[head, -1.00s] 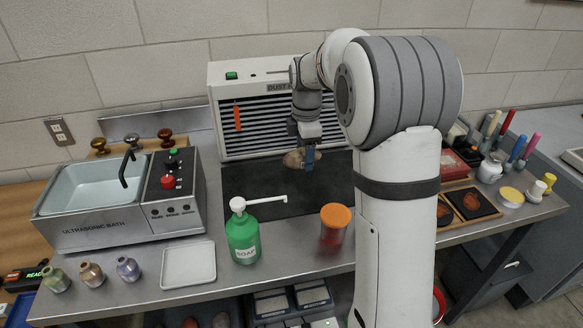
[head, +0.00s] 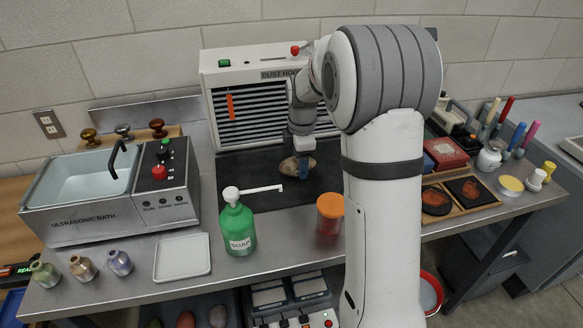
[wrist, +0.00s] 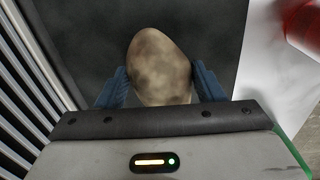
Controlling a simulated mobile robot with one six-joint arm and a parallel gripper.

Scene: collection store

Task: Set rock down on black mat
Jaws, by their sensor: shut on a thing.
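A brown, mottled rock (wrist: 160,65) is between the two blue fingers of my gripper (wrist: 160,88) in the wrist view. In the head view my gripper (head: 304,170) points down and is shut on the rock (head: 289,166). The black mat (head: 240,180) lies on the steel bench in front of the dust hood, and the rock is over it. In the head view the rock is low over the mat; I cannot tell whether it touches. Part of the mat is hidden behind my arm.
The dust hood (head: 262,110) stands behind the mat. A green soap bottle (head: 238,228) has its spout reaching over the mat's front edge. An orange-lidded jar (head: 329,215) stands in front of the mat. A white tray (head: 182,257) and the ultrasonic bath (head: 110,205) are left.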

